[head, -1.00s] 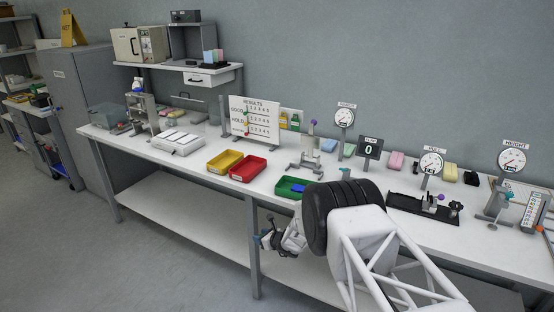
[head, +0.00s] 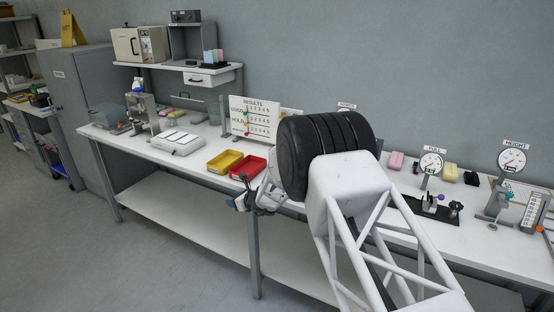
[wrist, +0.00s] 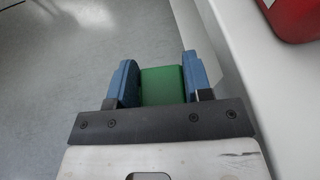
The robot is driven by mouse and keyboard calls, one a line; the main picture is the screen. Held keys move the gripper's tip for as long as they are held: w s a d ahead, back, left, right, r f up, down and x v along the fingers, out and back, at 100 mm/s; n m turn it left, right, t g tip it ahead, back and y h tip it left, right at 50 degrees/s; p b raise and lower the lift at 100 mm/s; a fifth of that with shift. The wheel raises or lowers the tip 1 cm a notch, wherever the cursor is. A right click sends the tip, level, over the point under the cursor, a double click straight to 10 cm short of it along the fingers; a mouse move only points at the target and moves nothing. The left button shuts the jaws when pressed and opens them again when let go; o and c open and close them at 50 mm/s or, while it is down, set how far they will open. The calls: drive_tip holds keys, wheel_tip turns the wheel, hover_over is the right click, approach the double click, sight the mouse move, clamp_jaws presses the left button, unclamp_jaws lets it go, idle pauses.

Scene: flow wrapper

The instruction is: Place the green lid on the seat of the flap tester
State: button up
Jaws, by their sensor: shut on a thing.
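The green lid (wrist: 162,86) sits between the two blue fingers of my gripper (wrist: 161,75) in the wrist view. The fingers are shut on its sides. In the head view my gripper (head: 240,203) is at the front edge of the bench, below the red tray, and the lid cannot be made out there. No label in view names the flap tester, so I cannot tell which stand it is. My arm hides the middle of the bench.
The white bench (head: 150,150) carries a yellow tray (head: 224,161) and a red tray (head: 247,168), which also shows in the wrist view (wrist: 296,18). A pull gauge (head: 430,163) and a height gauge (head: 511,161) stand at the right. Open floor lies in front.

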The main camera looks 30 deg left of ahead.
drive_tip(key=r, duration=0.3)
drive_tip(key=a+r, duration=0.1)
drive_tip(key=r, duration=0.1)
drive_tip(key=shift+a+r, duration=0.2)
drive_tip(key=shift+r, duration=0.2)
drive_tip(key=shift+w+r+m+t, duration=0.55)
drive_tip(key=shift+w+r, duration=1.4)
drive_tip(key=shift+r, duration=1.85)
drive_tip(key=w+d+m+t+h, duration=0.2)
drive_tip(key=w+d+m+t, duration=0.1)
drive_tip(key=w+d, duration=0.4)
drive_tip(key=w+d+m+t+h, duration=0.2)
drive_tip(key=w+d, duration=0.5)
drive_tip(key=w, duration=0.5)
drive_tip(key=shift+w+d+f+m+t, duration=0.15)
drive_tip(key=shift+d+m+t, duration=0.05)
drive_tip(key=shift+m+t, duration=0.5)
drive_tip(key=shift+w+a, duration=0.1)
drive_tip(key=shift+w+a, duration=6.2)
drive_tip(key=shift+a, duration=0.05)
drive_tip(key=shift+f, duration=0.1)
drive_tip(key=shift+f, duration=1.65)
